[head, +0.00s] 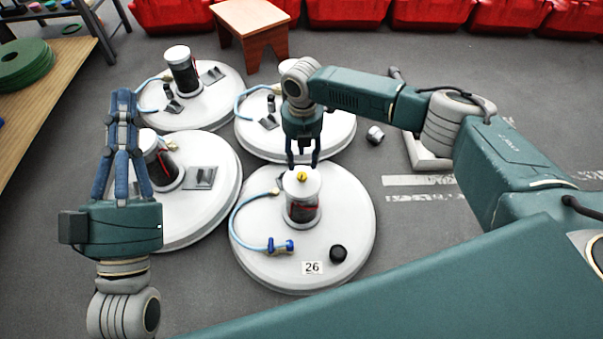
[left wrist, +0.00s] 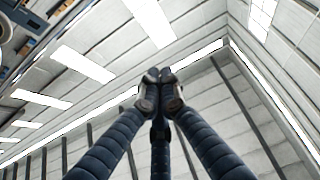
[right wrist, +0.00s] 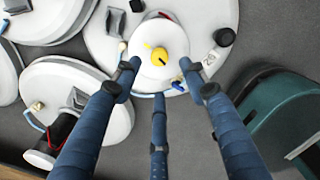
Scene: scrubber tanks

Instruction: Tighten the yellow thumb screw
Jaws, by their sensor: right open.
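The yellow thumb screw (head: 302,176) sits on the white top of a clear cylinder (head: 302,208), which stands on the round white tank lid (head: 350,210) marked 26. It also shows in the right wrist view (right wrist: 159,55), with a dark slot-like mark. My right gripper (head: 303,164) points down just behind and above the screw in the head view. My left gripper (head: 123,97) points upward at the left, away from the screw. Its fingertips (left wrist: 160,77) meet and hold nothing.
The same lid bears a blue valve (head: 281,246) with a pale blue hose and a black knob (head: 338,254). Other white lids stand behind and left. A wooden stool (head: 252,25) and red bins (head: 430,14) are at the back.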

